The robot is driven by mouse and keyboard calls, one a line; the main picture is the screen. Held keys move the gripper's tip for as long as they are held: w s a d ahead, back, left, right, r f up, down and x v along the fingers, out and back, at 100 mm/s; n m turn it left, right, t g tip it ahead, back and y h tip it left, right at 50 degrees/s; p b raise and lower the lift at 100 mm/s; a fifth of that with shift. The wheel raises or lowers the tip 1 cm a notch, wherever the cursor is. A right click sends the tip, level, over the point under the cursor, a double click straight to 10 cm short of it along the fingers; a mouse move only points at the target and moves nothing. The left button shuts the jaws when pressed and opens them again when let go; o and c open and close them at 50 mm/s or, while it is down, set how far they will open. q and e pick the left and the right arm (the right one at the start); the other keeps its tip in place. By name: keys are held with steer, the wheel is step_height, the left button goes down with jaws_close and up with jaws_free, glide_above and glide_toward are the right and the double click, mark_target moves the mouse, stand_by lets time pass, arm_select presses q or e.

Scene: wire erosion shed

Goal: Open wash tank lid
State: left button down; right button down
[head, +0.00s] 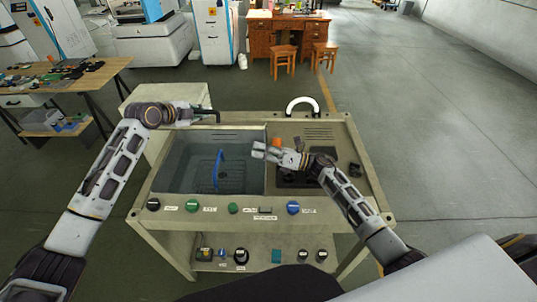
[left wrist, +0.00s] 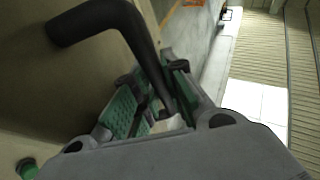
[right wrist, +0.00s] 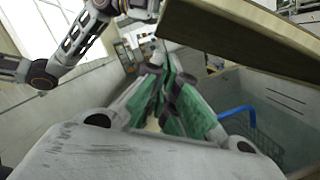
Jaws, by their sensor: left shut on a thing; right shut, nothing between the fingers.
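The wash tank (head: 190,170) is the left basin of the bench. Its inside shows from above, with a basket under a blue handle (head: 219,170). My left gripper (head: 187,113) is at the tank's back left, shut on a black bar handle (left wrist: 140,30). In the left wrist view this bar rises from a beige panel (left wrist: 60,90). In the right wrist view a beige panel (right wrist: 240,35), seemingly the lid, stands raised over the tank. Its exact angle is unclear. My right gripper (head: 258,150) is shut and empty near the tank's right rim.
The bench's right half holds a dark fixture and a white curved pipe (head: 302,103). Knobs line its front, such as a green one (head: 192,205). A work table (head: 60,80) stands back left. The floor at right is clear.

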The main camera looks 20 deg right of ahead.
steer(key=shift+w+d+r, duration=0.25)
steer(key=shift+w+r, duration=0.2)
steer(key=shift+r, duration=0.25)
steer(key=shift+w+d+r, duration=0.2)
steer(key=shift+w+r, duration=0.25)
steer(key=shift+r, duration=0.25)
